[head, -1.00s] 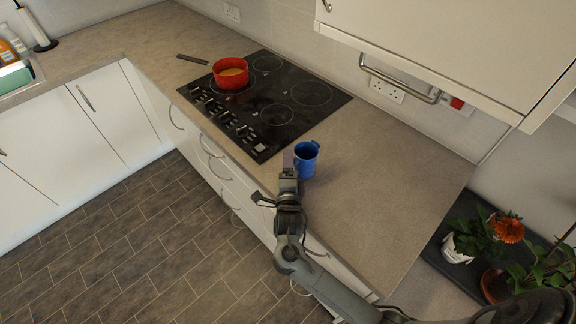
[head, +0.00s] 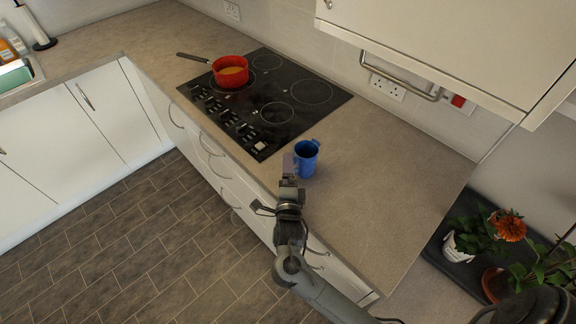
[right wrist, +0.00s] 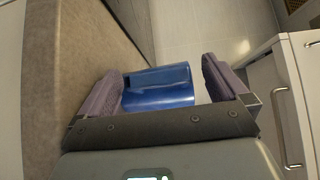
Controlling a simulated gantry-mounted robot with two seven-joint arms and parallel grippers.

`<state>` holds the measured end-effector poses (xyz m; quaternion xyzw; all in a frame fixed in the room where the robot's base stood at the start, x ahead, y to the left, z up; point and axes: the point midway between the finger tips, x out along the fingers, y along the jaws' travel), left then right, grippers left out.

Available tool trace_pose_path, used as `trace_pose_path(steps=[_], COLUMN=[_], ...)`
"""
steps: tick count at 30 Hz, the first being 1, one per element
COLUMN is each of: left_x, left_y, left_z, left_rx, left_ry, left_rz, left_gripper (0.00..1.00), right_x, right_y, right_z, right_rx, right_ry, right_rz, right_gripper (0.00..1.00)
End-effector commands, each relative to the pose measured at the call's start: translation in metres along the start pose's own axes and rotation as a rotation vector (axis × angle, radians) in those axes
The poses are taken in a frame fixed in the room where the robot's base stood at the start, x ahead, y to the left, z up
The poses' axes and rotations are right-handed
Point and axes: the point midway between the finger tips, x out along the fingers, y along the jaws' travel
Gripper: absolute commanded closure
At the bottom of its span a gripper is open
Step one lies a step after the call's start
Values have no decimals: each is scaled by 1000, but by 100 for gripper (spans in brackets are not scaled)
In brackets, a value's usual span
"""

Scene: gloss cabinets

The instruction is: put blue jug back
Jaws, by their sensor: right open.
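The blue jug (head: 306,159) stands upright on the countertop, just right of the hob's near corner. My right gripper (head: 288,166) is at the jug's left side, low near the counter's front edge. In the right wrist view the blue jug (right wrist: 158,88) shows between the two spread fingers of my right gripper (right wrist: 160,82). A gap shows between the jug and the right finger; whether the left finger touches it I cannot tell. My left gripper is not in view.
A red pan (head: 230,71) sits on the black hob (head: 275,112). A wall cabinet (head: 450,45) with a bar handle (head: 402,78) overhangs the counter at upper right. Potted plants (head: 475,240) stand at far right. The countertop (head: 385,185) right of the jug is clear.

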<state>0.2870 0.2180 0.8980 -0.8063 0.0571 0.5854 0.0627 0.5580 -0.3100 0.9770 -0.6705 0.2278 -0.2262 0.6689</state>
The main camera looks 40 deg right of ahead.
Motion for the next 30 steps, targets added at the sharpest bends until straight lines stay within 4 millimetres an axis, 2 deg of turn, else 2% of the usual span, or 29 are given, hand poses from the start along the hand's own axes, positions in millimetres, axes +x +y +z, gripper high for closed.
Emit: trace_pose_path(steps=[6, 13, 20, 30], left_x=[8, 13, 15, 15], left_y=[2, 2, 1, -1], left_z=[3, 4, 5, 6], left_rx=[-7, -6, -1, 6], left_ry=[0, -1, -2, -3], left_rz=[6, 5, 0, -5], left_gripper=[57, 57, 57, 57], right_x=[-43, -75, -88, -88], right_y=[3, 2, 0, 0], right_z=[0, 0, 0, 0], right_rx=[3, 1, 1, 0], right_ry=[0, -1, 1, 1], right_rz=[2, 1, 0, -1], right_gripper=[0, 0, 0, 0])
